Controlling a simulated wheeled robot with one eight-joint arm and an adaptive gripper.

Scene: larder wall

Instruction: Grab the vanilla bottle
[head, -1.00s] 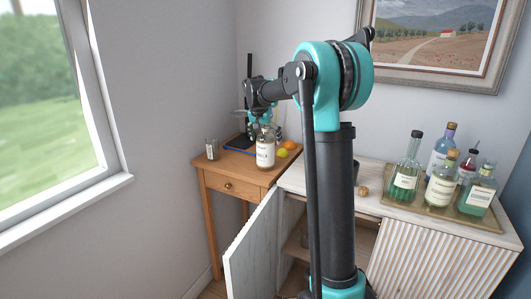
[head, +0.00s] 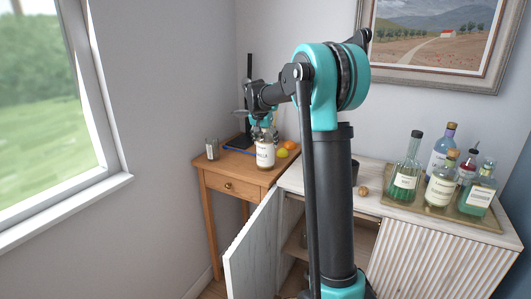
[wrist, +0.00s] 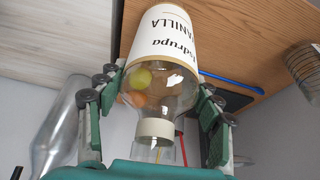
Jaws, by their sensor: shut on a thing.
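The vanilla bottle (head: 265,157) stands upright near the front right of the small wooden table. It is clear glass with a white label, and its "VANILLA" print reads upside down in the wrist view (wrist: 172,35). My gripper (head: 263,132) is over its top in the head view. In the wrist view, my gripper's fingers (wrist: 153,105) lie on either side of the bottle's shoulder and neck, shut on it. The fingers hide part of the bottle's top in the head view.
A drinking glass (head: 212,149) stands left on the wooden table (head: 230,171). A lemon (head: 282,154) and an orange (head: 290,145) lie right behind the bottle. A blue-edged dark tray (head: 236,149) is behind. An open cabinet door (head: 252,255) stands in front; several bottles fill a tray (head: 435,208) at right.

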